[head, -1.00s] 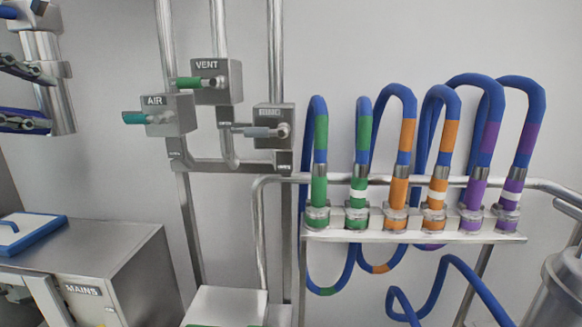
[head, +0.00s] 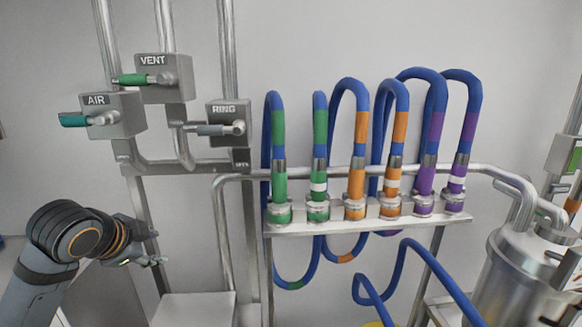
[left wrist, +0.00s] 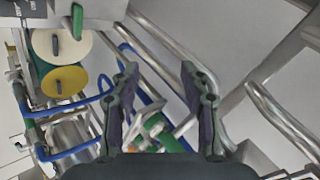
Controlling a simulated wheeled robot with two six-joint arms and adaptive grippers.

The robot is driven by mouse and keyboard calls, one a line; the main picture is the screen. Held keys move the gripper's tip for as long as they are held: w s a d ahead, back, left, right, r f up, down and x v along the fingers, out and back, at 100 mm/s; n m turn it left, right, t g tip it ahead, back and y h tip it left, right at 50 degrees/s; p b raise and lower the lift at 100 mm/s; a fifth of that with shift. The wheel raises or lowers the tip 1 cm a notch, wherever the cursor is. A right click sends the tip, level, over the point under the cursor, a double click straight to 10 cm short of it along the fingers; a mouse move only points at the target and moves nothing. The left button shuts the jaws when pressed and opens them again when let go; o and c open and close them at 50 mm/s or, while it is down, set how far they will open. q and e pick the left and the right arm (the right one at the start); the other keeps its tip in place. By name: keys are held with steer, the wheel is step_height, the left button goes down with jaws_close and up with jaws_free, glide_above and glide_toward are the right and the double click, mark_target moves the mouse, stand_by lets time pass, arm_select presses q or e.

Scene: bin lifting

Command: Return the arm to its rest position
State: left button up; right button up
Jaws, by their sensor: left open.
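My left gripper (head: 150,258) is at the lower left of the head view, in front of the pipe frame and left of the hose rack. In the left wrist view its two fingers (left wrist: 160,105) stand apart with nothing between them. A green-banded hose end and part of the rack show beyond the fingers there. My left arm comes in from the lower left corner of the head view. My right gripper is in neither view.
Valve boxes marked AIR (head: 112,115), VENT (head: 165,78) and RING (head: 229,122) sit on pipes. A steel vessel (head: 515,265) stands at the right. The wall behind is bare.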

arm_select(q)
steer(key=s+d+f+n+g, duration=0.1)
steer(key=s+d+f+n, duration=0.25)
steer(key=f, duration=0.65)
steer(key=s+d+f+n+g, duration=0.2)
steer(key=s+f, duration=0.2)
steer(key=f, duration=0.6)
steer(key=s+f+n+g, duration=0.3)
steer(key=s+f+n, duration=0.3)
steer(key=s+f, duration=0.8)
step_height(320, 180, down, 30)
steer(key=s+a+b, duration=0.2)
steer(key=s+b, duration=0.1)
steer(key=b, duration=0.3)
steer(key=s+f+g+b, duration=0.2)
steer(key=s+f+b, duration=0.3)
steer(key=s+f, duration=1.3)
step_height(320, 180, down, 3)
steer(key=shift+s+a+f, duration=0.15)
steer(key=shift+s+a, duration=0.05)
steer(key=shift+a, duration=0.2)
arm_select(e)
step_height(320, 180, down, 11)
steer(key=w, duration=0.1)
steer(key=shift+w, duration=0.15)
arm_select(q)
steer(key=shift+c, duration=0.2)
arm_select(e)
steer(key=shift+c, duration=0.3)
